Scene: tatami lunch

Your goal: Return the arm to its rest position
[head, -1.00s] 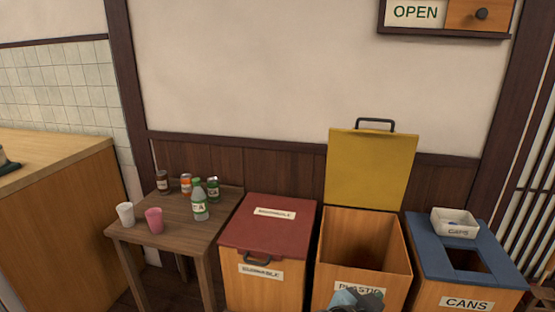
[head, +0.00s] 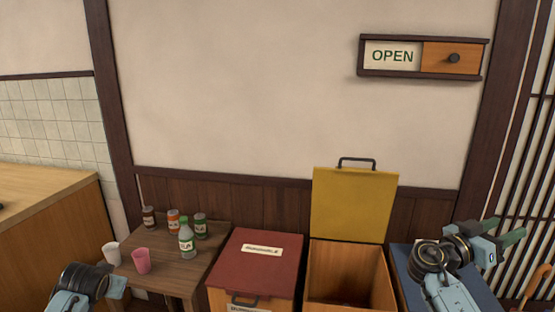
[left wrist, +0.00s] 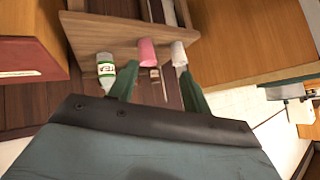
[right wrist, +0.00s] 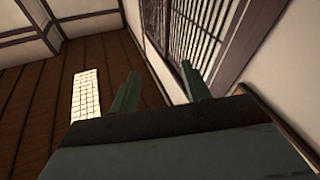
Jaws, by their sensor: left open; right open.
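My right gripper (head: 508,238) is raised at the right of the head view, in front of the blue-topped cans bin (head: 402,262). Its green fingers are apart and empty, and they also show in the right wrist view (right wrist: 160,88) with only floor and wall beyond. My left arm shows at the lower left of the head view, its gripper pointing toward the small table. In the left wrist view my left gripper (left wrist: 158,82) has its fingers apart with nothing between them; the table and its cups are beyond.
The small table (head: 205,268) holds a pink cup (head: 142,261), a white cup (head: 111,253), a green-capped bottle (head: 187,241) and several small containers. Beside it stand a red-lidded bin (head: 262,265), shut, and a bin with its yellow lid (head: 352,205) up. An OPEN sign (head: 392,56) hangs on the wall.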

